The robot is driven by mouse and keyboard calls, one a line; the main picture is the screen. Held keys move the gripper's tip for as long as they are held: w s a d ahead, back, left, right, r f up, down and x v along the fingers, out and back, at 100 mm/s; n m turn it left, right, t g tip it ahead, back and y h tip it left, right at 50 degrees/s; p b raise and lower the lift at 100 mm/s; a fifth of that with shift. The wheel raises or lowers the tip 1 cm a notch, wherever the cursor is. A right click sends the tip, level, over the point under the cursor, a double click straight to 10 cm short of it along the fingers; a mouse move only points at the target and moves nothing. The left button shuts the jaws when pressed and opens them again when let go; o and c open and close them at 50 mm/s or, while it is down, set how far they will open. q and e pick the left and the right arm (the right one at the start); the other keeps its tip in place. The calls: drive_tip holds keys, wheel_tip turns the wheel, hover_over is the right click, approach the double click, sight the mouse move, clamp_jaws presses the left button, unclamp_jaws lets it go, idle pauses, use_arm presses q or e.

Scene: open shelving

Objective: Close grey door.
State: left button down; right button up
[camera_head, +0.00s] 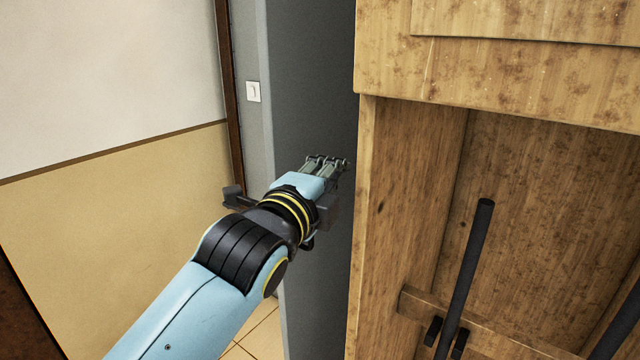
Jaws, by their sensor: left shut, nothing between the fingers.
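The grey door appears to be the tall dark grey panel (305,70) in the middle, partly hidden by my left arm and by the wooden furniture on its right. I cannot tell how far it stands open. My left gripper (327,161) is shut and empty in front of this panel, close to the wooden edge. I cannot tell whether its fingertips touch the panel. My right gripper is out of view.
Wooden open shelving (400,200) fills the right side, close to my left gripper. A black bar (468,265) stands slanted before it. A light switch (253,92) is on the pale strip left of the panel. Tiled floor (262,338) shows below.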

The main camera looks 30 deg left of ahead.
use_arm(q)
drive_tip(key=shift+w+a, duration=0.95)
drive_tip(key=shift+a, duration=0.2)
drive_tip(key=shift+w+a, duration=0.95)
drive_tip(key=shift+a, duration=0.15)
